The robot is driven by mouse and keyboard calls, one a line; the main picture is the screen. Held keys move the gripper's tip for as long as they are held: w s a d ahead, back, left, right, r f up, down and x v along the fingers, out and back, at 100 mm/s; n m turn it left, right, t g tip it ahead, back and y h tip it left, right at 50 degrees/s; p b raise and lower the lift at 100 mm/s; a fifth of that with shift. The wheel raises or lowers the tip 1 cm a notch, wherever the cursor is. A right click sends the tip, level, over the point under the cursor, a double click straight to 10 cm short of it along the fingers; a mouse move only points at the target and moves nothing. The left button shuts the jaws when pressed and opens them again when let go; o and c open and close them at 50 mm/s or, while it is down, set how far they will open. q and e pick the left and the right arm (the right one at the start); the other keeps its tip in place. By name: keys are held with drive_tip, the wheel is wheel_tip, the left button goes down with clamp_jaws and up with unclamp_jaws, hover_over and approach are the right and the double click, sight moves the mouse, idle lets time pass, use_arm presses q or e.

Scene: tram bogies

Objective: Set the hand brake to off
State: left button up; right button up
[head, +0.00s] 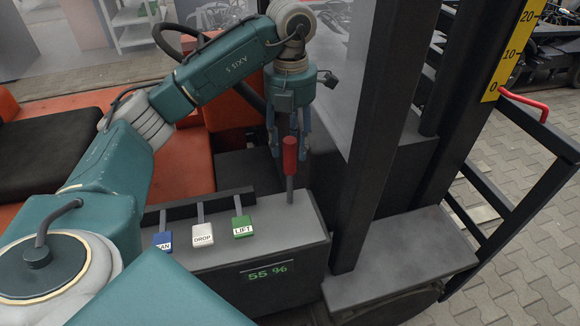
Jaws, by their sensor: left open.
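A lever with a red grip (290,156) stands nearly upright on a thin metal stem at the right end of the grey console (290,245). It is the only lever on the console that looks like a hand brake, and no off mark shows on it. My left gripper (291,141) points down at the lever, open, with its blue fingers around or just behind the top of the red grip. I cannot tell whether they touch it. My right gripper is not in view.
The console also holds a blue lever (162,240), a white DROP lever (202,235), a green LIFT lever (242,227) and a 55 % display (267,274). A dark post (372,150) stands close right of the red grip.

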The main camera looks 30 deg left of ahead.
sight(290, 166)
use_arm(q)
wheel_tip(290, 166, down, 6)
drive_tip(key=shift+s+a+r+p, duration=0.1)
drive_tip(key=shift+s+p, duration=0.05)
drive_tip(key=shift+p, duration=0.8)
drive_tip(key=shift+f, duration=0.85)
drive_tip(key=shift+c, duration=0.8)
clamp_jaws()
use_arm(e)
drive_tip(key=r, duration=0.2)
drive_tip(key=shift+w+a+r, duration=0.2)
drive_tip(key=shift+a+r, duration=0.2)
